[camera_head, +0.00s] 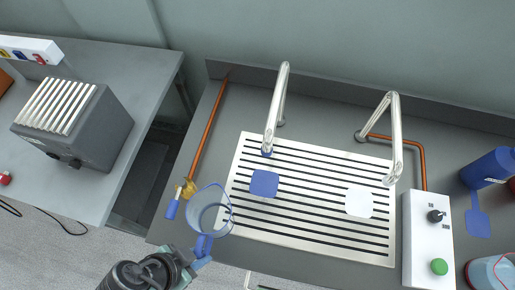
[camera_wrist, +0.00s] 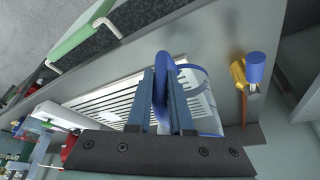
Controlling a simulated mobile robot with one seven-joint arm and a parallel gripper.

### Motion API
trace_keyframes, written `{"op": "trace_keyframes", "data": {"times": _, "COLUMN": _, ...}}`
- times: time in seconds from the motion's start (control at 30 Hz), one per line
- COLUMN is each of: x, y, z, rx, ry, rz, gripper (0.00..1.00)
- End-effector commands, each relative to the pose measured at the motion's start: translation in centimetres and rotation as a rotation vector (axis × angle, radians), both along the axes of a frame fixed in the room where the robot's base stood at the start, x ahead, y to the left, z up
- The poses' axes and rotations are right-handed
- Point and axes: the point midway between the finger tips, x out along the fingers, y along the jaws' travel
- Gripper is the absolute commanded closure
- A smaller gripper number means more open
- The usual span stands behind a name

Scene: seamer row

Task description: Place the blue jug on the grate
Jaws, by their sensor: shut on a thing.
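The blue jug (camera_head: 209,212) is clear with a blue tint and a blue handle. My gripper (camera_head: 200,255) is shut on its handle and holds it at the front left corner of the grate. In the wrist view the two fingers of my gripper (camera_wrist: 162,100) close on the blue handle, and part of the jug (camera_wrist: 205,100) shows behind them. The grate (camera_head: 310,230) is a pale slotted plate set in the counter. It bears a blue square (camera_head: 264,183) and a white square (camera_head: 359,201). The grate also shows in the wrist view (camera_wrist: 110,103), partly hidden by my fingers.
Two metal spouts (camera_head: 277,105) (camera_head: 394,135) stand over the back of the grate. A white control box (camera_head: 428,240) with a green button is at right, near a blue container (camera_head: 487,168). A brass valve with a blue handle (camera_head: 172,209) is left of the jug.

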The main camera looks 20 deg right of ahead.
Motion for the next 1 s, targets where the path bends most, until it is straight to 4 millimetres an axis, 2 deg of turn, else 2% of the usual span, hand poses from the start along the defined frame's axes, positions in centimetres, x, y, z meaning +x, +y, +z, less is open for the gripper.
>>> {"op": "trace_keyframes", "data": {"times": 0.07, "x": -0.1, "y": -0.1, "z": 0.0, "rx": 0.000, "ry": 0.000, "rz": -0.003, "gripper": 1.00}}
{"op": "trace_keyframes", "data": {"times": 0.17, "x": 0.4, "y": -1.8, "z": 0.3, "rx": -0.001, "ry": 0.000, "rz": -0.011, "gripper": 1.00}}
{"op": "trace_keyframes", "data": {"times": 0.5, "x": 4.0, "y": -10.4, "z": 0.4, "rx": -0.001, "ry": 0.000, "rz": -0.010, "gripper": 1.00}}
{"op": "trace_keyframes", "data": {"times": 0.63, "x": 5.2, "y": -13.1, "z": 0.3, "rx": 0.000, "ry": -0.001, "rz": -0.008, "gripper": 1.00}}
{"op": "trace_keyframes", "data": {"times": 0.97, "x": 6.5, "y": -16.4, "z": 0.2, "rx": -0.001, "ry": -0.001, "rz": -0.007, "gripper": 1.00}}
{"op": "trace_keyframes", "data": {"times": 1.0, "x": 6.4, "y": -16.2, "z": -0.6, "rx": 0.001, "ry": 0.004, "rz": -0.002, "gripper": 1.00}}
